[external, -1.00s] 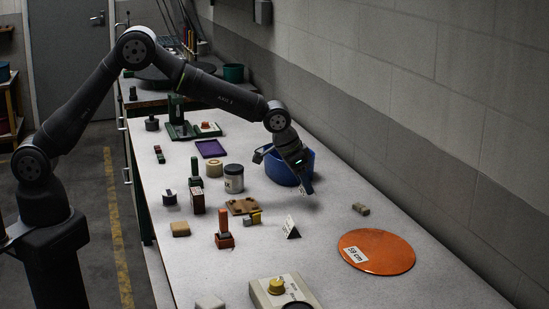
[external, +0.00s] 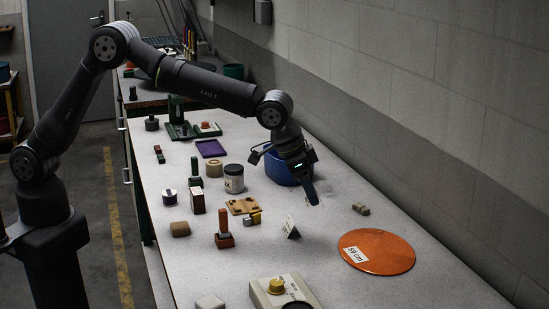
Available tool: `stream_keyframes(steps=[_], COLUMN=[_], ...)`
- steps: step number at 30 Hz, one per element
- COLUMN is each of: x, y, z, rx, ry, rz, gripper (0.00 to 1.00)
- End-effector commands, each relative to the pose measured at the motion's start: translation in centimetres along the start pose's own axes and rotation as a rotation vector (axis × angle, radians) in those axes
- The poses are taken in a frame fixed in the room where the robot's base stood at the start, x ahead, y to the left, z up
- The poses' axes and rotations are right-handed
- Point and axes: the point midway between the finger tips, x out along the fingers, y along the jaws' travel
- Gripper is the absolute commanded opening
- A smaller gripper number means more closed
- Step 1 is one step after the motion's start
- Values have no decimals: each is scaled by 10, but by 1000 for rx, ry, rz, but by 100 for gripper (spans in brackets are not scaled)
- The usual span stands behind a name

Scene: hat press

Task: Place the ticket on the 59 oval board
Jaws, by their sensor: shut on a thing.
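The orange oval board (external: 385,250) lies flat on the right part of the bench. A white label on its left side appears to read 59 cm. My gripper (external: 316,201) points down above the bench, in front of the blue bin and to the upper left of the board. It is shut on a thin thing, which I take to be the ticket; its outline is too small and dark to make out against the fingers. The gripper is apart from the board.
A small tent-shaped card (external: 291,229) stands left of the board. A small brown block (external: 361,209) lies behind the board. The blue bin (external: 280,170) is close behind my gripper. A control box (external: 282,293) stands at the front. Bench between gripper and board is mostly clear.

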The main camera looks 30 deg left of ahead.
Motion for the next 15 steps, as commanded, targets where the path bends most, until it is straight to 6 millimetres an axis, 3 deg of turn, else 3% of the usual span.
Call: stream_keyframes(steps=[1, 6, 10, 15], x=[1, 0, -1, 13], y=[26, 88, 112, 108], z=[-2, -5, -4, -10], rx=[32, 111, 144, 152], ry=[1, 1, -1, -2], rz=[14, 47, 60, 63], gripper=[28, 28, 28, 28])
